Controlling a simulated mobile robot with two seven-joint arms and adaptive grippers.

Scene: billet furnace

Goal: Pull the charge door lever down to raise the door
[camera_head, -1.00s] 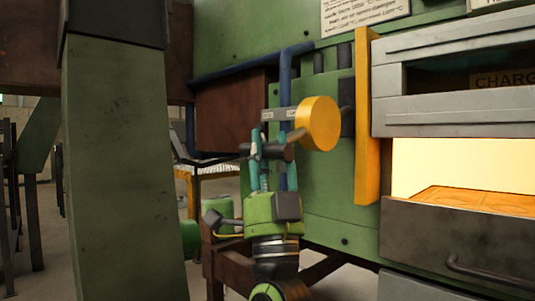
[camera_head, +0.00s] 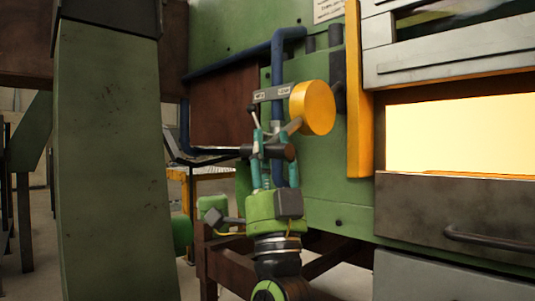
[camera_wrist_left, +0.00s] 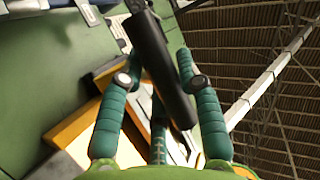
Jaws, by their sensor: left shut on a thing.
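The charge door lever has a round orange-yellow hub (camera_head: 312,108) and a short arm slanting down-left to a dark cylindrical handle (camera_head: 281,151). My left gripper (camera_head: 267,137), with teal fingers, is shut on that handle from below. The grey charge door (camera_head: 450,55) is raised above a bright glowing furnace opening (camera_head: 460,135). My right gripper is not in view.
A yellow vertical bar (camera_head: 356,100) stands between hub and opening. A dark sill panel (camera_head: 410,205) with a bar handle (camera_head: 485,240) lies below the opening. A labelled grey plate (camera_head: 272,94) is beside the hub. A green column (camera_head: 115,160) fills the left foreground.

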